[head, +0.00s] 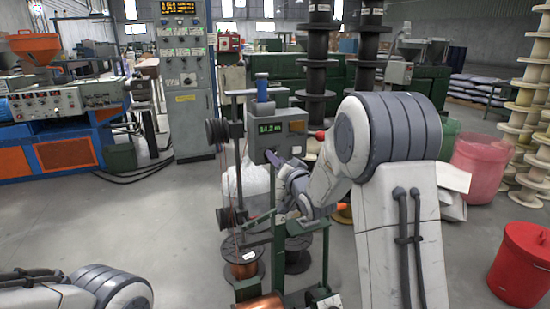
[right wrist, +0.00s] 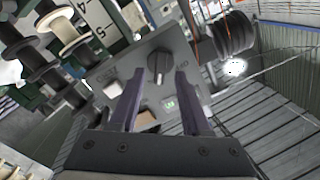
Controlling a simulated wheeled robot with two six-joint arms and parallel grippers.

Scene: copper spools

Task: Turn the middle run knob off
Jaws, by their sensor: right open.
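A grey control box (head: 290,128) with a green display reading "14.2 m" sits on the winding machine ahead of me. In the right wrist view its tilted panel (right wrist: 130,72) carries a black run knob (right wrist: 158,65), with its raised grip close to upright in the picture. A lit green indicator (right wrist: 169,104) and a pale button (right wrist: 113,90) are near it. My right gripper (right wrist: 160,74) is open, its two purple fingers on either side of the knob. I cannot tell whether they touch it. My left gripper is out of view.
Copper spools (head: 242,256) sit low on the winding machine. A grey cabinet (head: 185,75) and a blue-orange machine (head: 65,153) stand left. A pink bin (head: 480,168) and red bucket (head: 520,265) stand right. The floor at left (head: 160,225) is clear.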

